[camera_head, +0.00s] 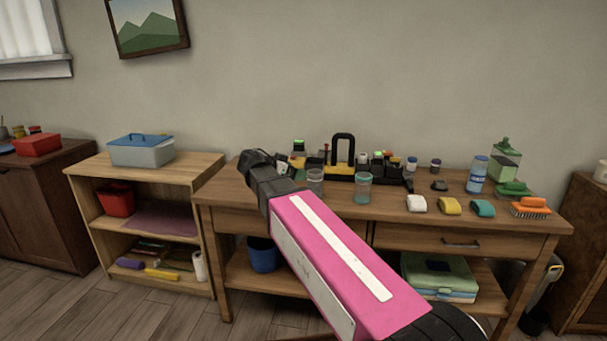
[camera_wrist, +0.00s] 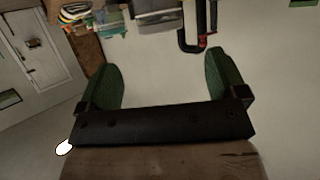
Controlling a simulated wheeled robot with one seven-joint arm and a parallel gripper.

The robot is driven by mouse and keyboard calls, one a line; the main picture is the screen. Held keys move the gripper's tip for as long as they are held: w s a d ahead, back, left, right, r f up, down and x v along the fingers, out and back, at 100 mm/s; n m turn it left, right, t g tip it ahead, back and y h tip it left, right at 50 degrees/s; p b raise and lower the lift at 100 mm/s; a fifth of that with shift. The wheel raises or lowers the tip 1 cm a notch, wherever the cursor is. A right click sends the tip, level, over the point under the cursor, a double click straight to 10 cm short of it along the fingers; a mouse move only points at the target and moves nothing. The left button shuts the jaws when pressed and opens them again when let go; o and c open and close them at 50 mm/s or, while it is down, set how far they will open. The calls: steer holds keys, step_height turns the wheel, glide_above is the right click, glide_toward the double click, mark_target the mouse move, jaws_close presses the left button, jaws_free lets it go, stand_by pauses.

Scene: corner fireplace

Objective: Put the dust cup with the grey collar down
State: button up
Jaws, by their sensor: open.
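Two clear cups stand upright side by side on the wooden workbench (camera_head: 413,230) in the head view. The left cup (camera_head: 315,182) has a greyish rim and stands just right of my dark wrist. The right cup (camera_head: 363,188) has a teal-green tint. The left one looks like the dust cup with the grey collar, but it is too small to be sure. My gripper (camera_wrist: 165,78) is open, with its green pads wide apart and nothing between them in the wrist view. In the head view my pink arm reaches across the bench's left part and hides its fingertips.
A black-handled caddy (camera_head: 342,150) with several small items stands behind the cups. A water bottle (camera_head: 477,174), a green dispenser (camera_head: 505,160), coloured sponges (camera_head: 450,206) and an orange brush (camera_head: 530,208) stand at right. The bench's front left is mostly covered by my arm.

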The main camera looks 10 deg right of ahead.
steer(key=shift+v, duration=1.1)
